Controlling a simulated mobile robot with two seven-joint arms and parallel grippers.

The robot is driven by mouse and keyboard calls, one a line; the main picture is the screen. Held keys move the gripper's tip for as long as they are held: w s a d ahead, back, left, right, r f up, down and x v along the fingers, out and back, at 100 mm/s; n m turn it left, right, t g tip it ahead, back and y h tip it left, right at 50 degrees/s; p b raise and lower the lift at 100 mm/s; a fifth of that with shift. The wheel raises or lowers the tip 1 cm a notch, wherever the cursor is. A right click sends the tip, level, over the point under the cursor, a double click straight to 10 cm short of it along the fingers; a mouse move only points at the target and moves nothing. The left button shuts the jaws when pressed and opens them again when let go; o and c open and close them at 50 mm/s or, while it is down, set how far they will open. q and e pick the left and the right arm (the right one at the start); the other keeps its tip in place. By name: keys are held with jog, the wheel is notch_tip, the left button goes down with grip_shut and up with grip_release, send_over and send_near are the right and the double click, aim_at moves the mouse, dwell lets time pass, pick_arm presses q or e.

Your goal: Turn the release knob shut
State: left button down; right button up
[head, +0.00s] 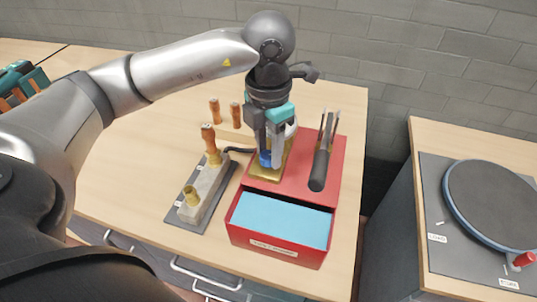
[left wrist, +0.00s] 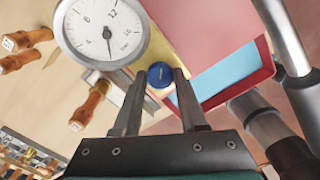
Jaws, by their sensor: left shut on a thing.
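The release knob is a round blue cap (left wrist: 160,75) on the brass-coloured pump body (head: 270,160). A white dial gauge (left wrist: 103,30) with a dark needle stands beside the knob in the left wrist view. My left gripper (head: 266,153) reaches down over the pump from above. In the left wrist view its two fingers (left wrist: 156,85) stand one on each side of the blue knob, shut on it. In the head view the fingers hide much of the knob and gauge. My right gripper is not seen in either view.
A grey block with wooden-handled parts (head: 203,190) stands left. A round turntable (head: 490,205) is on the right bench.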

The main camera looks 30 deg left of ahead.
pick_arm(q)
jog(key=m+b, duration=0.3)
jog(key=m, duration=0.2)
jog(key=shift+f+m+b, duration=0.1)
jog(key=shift+m+b, duration=0.2)
jog(key=shift+b, duration=0.05)
jog(key=shift+m+b, duration=0.95)
jog(key=shift+m, duration=0.65)
jog(key=shift+c, duration=2.2)
grip_release()
